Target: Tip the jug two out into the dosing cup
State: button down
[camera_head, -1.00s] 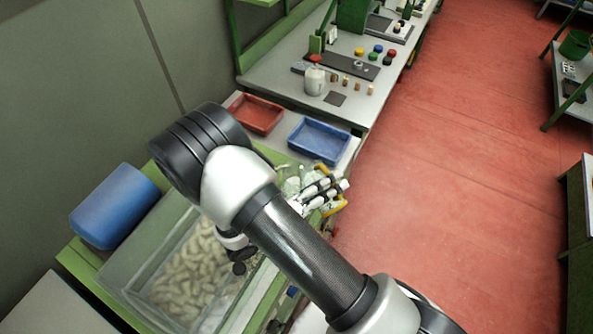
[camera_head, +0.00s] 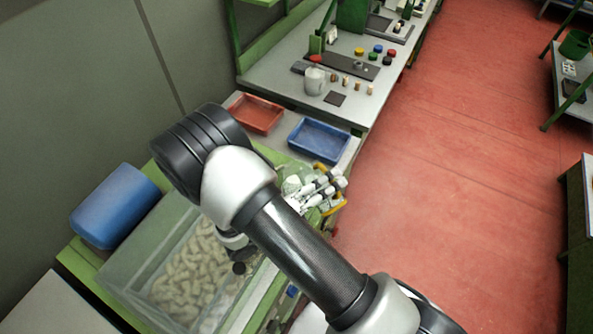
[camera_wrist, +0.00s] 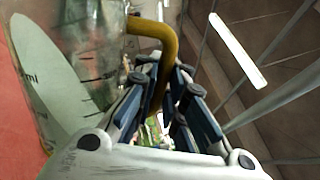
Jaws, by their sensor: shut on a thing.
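My gripper (camera_head: 324,188) is shut on the yellow handle of a clear jug (camera_head: 293,178), over the front part of the green bench. In the wrist view the jug (camera_wrist: 100,45) fills the upper left, with printed marks and "ml" lettering on its wall. Its yellow handle (camera_wrist: 160,38) runs down between the jaws. The jug looks tilted. A pale green oval shows through its wall; I cannot tell whether it is liquid. My arm and gripper hide much of the jug in the head view. I cannot make out the dosing cup or which number the jug bears.
A clear bin (camera_head: 150,308) of pale pieces stands below my arm, with a blue drum (camera_head: 114,206) on its left. A red tray (camera_head: 256,113) and a blue tray (camera_head: 319,139) lie beyond. A white mug (camera_head: 314,80) and corks stand farther back. Red floor is clear at right.

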aim_at(316, 167)
jog(key=shift+w+a+n, duration=0.15)
jog(key=shift+w+n, duration=0.15)
jog(key=shift+n, duration=0.3)
dwell(0.4)
jog(key=shift+w+a+n+t+p, duration=0.2)
jog(key=shift+w+a+n+t, duration=0.2)
jog(key=shift+w+n, duration=0.2)
jog(key=shift+w+a+n+t+p, duration=0.2)
jog(key=shift+w+a+n+t, duration=0.15)
jog(key=shift+w+n, duration=0.25)
jog(key=shift+w+a+r+n+y+p, duration=0.35)
jog(key=shift+w+n+p, duration=0.25)
jog(key=shift+n+p, duration=0.2)
